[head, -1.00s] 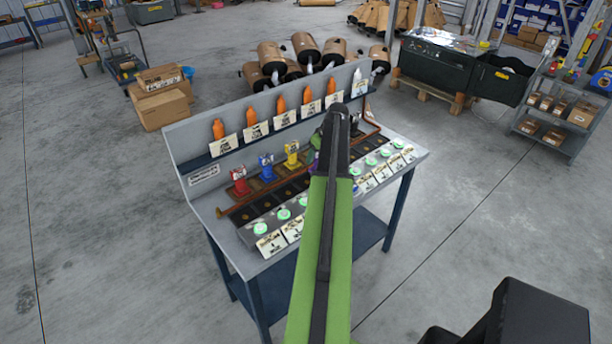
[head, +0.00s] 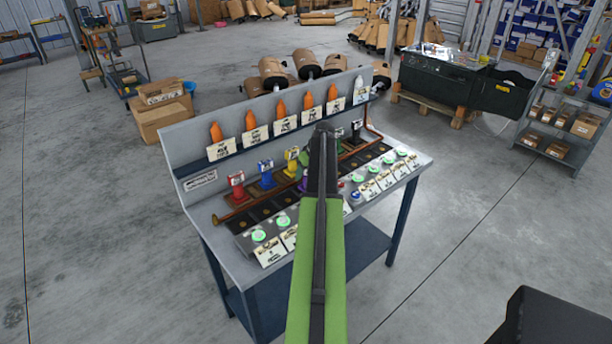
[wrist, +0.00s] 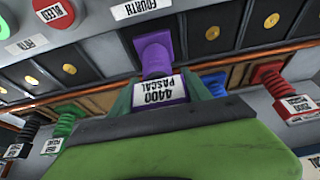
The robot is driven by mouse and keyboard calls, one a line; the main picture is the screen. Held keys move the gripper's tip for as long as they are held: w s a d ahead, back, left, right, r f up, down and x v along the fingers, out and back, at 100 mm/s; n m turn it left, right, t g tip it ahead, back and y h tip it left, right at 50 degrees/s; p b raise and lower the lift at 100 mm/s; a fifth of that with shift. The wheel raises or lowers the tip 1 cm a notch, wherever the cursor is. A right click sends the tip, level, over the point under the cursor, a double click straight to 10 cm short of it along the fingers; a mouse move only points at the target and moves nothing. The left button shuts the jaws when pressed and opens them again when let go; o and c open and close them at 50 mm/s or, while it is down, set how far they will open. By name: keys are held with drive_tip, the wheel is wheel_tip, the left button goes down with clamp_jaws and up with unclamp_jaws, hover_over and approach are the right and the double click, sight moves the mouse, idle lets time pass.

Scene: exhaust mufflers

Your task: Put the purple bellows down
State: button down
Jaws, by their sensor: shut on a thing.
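The purple bellows (wrist: 155,55) is in the middle of the wrist view, with a white label reading "4400 PASCAL" on its purple block. My gripper (wrist: 160,95) is shut on that block, with green fingers at both sides. The bellows' far end is over or at the row of dark pads with gold dots (wrist: 90,60); I cannot tell whether it touches. In the head view my arm hides most of the gripper, and only a bit of purple (head: 302,185) shows beside it, above the workbench (head: 212,218).
Red (head: 236,186), blue (head: 266,178) and yellow (head: 291,163) bellows stand along the bench's back row. A green bellows (wrist: 62,128) and a red one (wrist: 278,85) flank the gripper in the wrist view. Green buttons (head: 283,221) and label cards line the front.

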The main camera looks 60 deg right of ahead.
drive_tip(key=shift+f, duration=0.2)
drive_tip(key=shift+c, duration=2.4)
unclamp_jaws()
drive_tip(key=shift+r, duration=0.1)
drive_tip(key=shift+r, duration=0.1)
drive_tip(key=p+v, duration=1.1)
drive_tip(key=v, duration=0.1)
drive_tip(key=shift+r, duration=0.1)
drive_tip(key=shift+w, duration=0.1)
